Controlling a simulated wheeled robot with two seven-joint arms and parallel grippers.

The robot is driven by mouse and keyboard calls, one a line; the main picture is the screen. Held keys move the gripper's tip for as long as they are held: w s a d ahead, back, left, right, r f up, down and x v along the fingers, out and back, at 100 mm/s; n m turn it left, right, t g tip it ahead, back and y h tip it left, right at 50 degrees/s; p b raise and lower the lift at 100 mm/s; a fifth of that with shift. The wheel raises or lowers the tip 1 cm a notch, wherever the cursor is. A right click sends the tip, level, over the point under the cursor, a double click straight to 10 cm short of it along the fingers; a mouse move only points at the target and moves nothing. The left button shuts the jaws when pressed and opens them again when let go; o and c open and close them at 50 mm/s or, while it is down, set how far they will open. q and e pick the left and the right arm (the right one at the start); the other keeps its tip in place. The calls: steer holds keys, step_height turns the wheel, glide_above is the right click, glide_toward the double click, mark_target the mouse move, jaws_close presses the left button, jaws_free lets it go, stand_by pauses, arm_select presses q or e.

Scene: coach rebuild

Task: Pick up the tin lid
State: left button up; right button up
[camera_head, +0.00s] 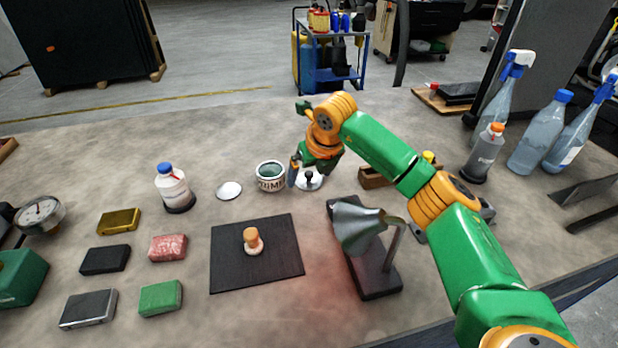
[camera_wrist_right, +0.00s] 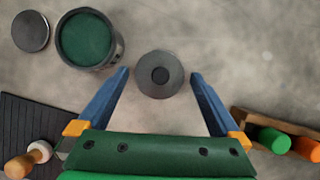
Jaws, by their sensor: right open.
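A round lid with a dark knob in its centre, which I take for the tin lid (camera_head: 312,184), lies on the bench just right of the open tin. In the right wrist view the lid (camera_wrist_right: 160,88) sits between the two blue fingertips, with a gap on each side. My right gripper (camera_head: 306,170) is open and points down over it, partly hiding it in the head view; it also shows in the wrist view (camera_wrist_right: 160,75). The open tin (camera_head: 271,184) has green contents, seen in the wrist view too (camera_wrist_right: 88,40). My left gripper is not in view.
A flat plain disc (camera_head: 229,190) lies left of the tin. A wooden box (camera_head: 374,178) stands right of the lid, with a metal lamp-like stand (camera_head: 358,226) nearer. A black mat (camera_head: 230,271) carries a wooden-handled piece (camera_head: 252,238). Spray bottles (camera_head: 498,105) stand farther right.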

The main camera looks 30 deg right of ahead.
steer(key=c, duration=1.2)
steer(key=shift+r, duration=0.1)
